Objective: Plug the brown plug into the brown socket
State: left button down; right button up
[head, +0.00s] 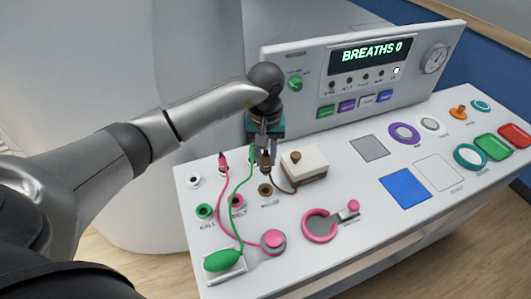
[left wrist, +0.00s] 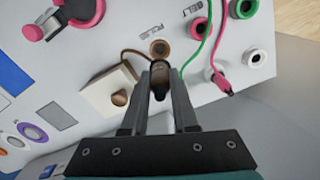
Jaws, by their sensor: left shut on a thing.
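My left gripper (head: 264,158) is shut on the brown plug (head: 265,167), fingers pointing down over the panel. In the left wrist view the plug (left wrist: 160,82) sits between the two fingertips (left wrist: 159,74). The brown socket (head: 265,190) is a brown ring with a dark hole, just in front of the plug in the head view. In the left wrist view the socket (left wrist: 160,48) shows just beyond the plug's end, uncovered. The plug looks apart from the socket; its height above the panel is hard to tell. My right gripper is not in view.
A brown cord runs to a cream box (head: 305,165) close beside the gripper. Pink (head: 237,201), green (head: 205,211) and white (head: 193,181) sockets lie left, with pink and green cords near the gripper. A console (head: 290,115) stands behind.

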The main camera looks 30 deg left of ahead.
aim_at(266, 174)
pick_arm(q)
notch_tip(266, 174, down, 5)
jog(key=b, duration=0.2)
jog(key=shift+r+b, duration=0.15)
jog(key=shift+b, duration=0.2)
jog(key=shift+f+b, duration=0.65)
jog(key=shift+b, duration=0.05)
jog(key=shift+f+b, duration=1.45)
jog(key=c, duration=0.6)
grip_release()
jog(key=shift+r, duration=0.15)
